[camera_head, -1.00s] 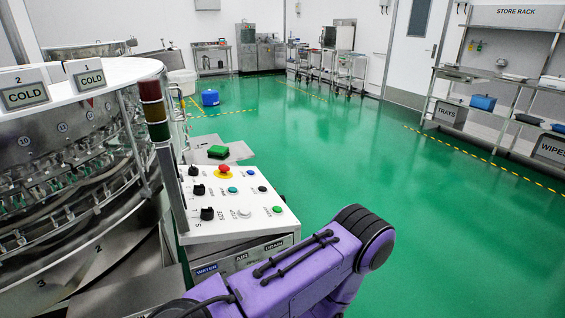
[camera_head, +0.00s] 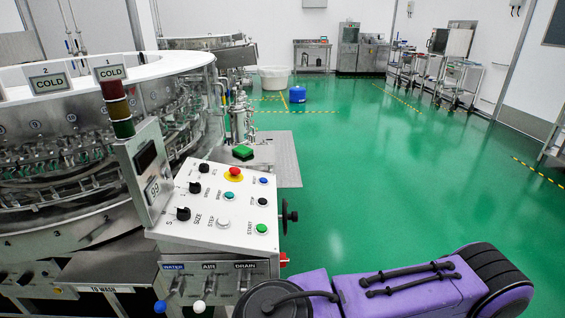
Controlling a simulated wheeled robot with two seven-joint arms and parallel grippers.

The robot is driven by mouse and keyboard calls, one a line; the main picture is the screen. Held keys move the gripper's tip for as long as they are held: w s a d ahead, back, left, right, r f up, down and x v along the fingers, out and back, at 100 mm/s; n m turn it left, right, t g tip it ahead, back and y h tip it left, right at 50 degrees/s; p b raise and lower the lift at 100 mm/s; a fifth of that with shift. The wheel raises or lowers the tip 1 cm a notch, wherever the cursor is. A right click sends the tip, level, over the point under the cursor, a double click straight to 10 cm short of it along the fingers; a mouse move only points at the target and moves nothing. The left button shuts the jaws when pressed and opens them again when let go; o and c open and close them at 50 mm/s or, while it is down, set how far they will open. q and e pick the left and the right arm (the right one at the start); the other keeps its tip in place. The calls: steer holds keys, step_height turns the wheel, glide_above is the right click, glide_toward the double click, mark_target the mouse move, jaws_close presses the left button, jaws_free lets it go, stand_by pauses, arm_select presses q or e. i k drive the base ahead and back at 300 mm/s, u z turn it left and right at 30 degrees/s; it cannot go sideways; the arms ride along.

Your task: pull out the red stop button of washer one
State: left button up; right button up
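The red stop button (camera_head: 234,173) is a mushroom knob on a yellow base, at the top of the sloped white control panel (camera_head: 180,232) left of the picture's middle. Nothing touches it. The rotary washer (camera_head: 130,80) is a round steel machine behind and left of the panel, with number plates 1 and 2 marked COLD. Whether this is washer one I cannot tell. One of my purple arms (camera_head: 400,290) shows at the bottom right, in front of and below the panel. Neither of my grippers is in view.
The panel also carries black knobs, a green start button (camera_head: 261,228) and other small buttons. A signal tower (camera_head: 119,108) and display (camera_head: 150,170) stand at its left. A black handwheel (camera_head: 289,216) sticks out at its right. Green floor (camera_head: 400,180) is clear to the right.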

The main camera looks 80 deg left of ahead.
mark_target(235, 171)
steer(key=i, duration=0.3)
steer(key=u, duration=0.95)
